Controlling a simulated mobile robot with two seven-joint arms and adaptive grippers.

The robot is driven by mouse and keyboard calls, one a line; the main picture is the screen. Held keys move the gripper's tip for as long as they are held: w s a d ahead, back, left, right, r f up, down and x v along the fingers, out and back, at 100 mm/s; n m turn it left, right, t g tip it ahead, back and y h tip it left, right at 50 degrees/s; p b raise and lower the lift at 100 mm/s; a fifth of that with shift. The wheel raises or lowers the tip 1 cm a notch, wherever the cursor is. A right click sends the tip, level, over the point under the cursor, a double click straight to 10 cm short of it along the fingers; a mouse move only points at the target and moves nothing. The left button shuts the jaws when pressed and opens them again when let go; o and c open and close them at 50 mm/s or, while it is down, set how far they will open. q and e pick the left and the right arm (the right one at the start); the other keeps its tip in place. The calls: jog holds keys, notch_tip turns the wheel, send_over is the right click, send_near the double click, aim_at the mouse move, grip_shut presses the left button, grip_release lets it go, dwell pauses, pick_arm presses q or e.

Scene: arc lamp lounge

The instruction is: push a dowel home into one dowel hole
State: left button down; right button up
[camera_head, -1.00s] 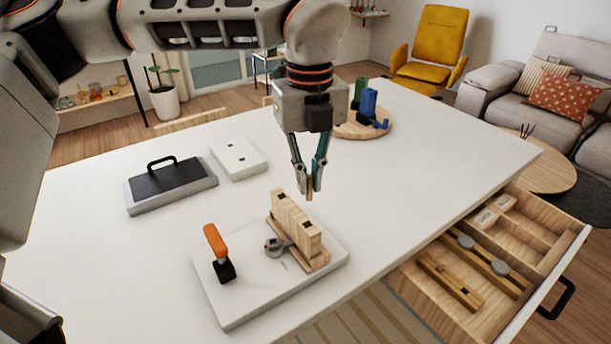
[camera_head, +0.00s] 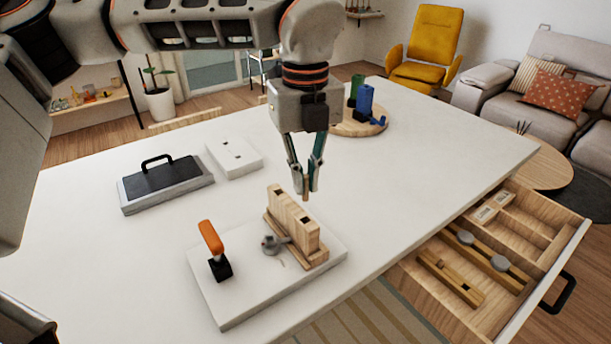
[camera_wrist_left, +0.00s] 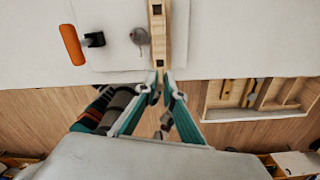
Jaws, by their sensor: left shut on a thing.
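The pale wooden block (camera_head: 292,220) stands upright on a white board in the head view. Dark square dowel holes show in its top face; the block also shows in the left wrist view (camera_wrist_left: 159,32). My left gripper (camera_head: 304,188) points down above the block's right part. It is shut on a small wooden dowel (camera_head: 306,196), whose lower end looks a little above the block, apart from it. In the left wrist view the fingertips (camera_wrist_left: 160,84) meet close to the block's near hole; the dowel there is mostly hidden. My right gripper is not in view.
An orange-handled toggle clamp (camera_head: 211,240) stands on the white board (camera_head: 237,302), left of the block. A black-handled case (camera_head: 166,184) and a small white box (camera_head: 235,160) lie behind. An open drawer (camera_head: 455,310) with wooden pieces juts out at right. The table's right middle is clear.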

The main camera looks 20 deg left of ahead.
aim_at(305, 200)
pick_arm(q)
notch_tip(305, 200, down, 4)
jog(key=shift+r+b, duration=0.25)
jog(key=shift+b, duration=0.9)
jog(key=shift+f, duration=0.35)
jog(key=shift+b, duration=0.4)
dwell(0.5)
jog(key=shift+f+b, duration=1)
jog(key=shift+f, duration=0.55)
jog(key=c, duration=2.1)
grip_release()
jog(key=shift+r, duration=0.1)
notch_tip(305, 200, up, 12)
jog(key=shift+f, duration=0.1)
